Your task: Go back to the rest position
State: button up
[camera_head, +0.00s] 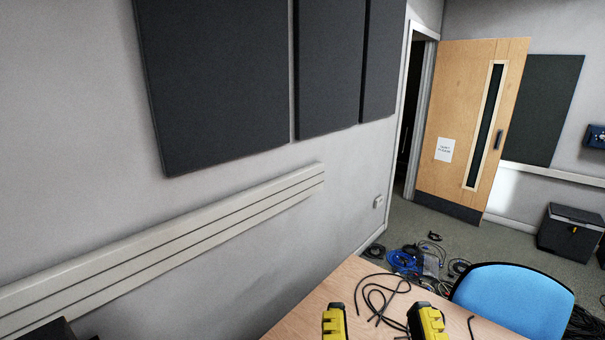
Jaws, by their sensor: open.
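My gripper (380,320) shows at the bottom edge of the head view as two yellow and black fingers. The rest of my arm is out of view. Black cables (376,296) lie loosely curled on the wooden table (310,312), just beyond the fingers. I cannot tell how high the fingers are above the table.
A blue chair (515,298) stands at the table's right side. Blue and black cables (405,262) lie heaped on the floor behind the table. A grey wall (240,235) runs along the left. A wooden door (470,120) stands open, and a dark box (570,232) sits at right.

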notch_tip(320, 180, up, 22)
jog(key=p, duration=1.9)
jog(key=shift+r, duration=0.2)
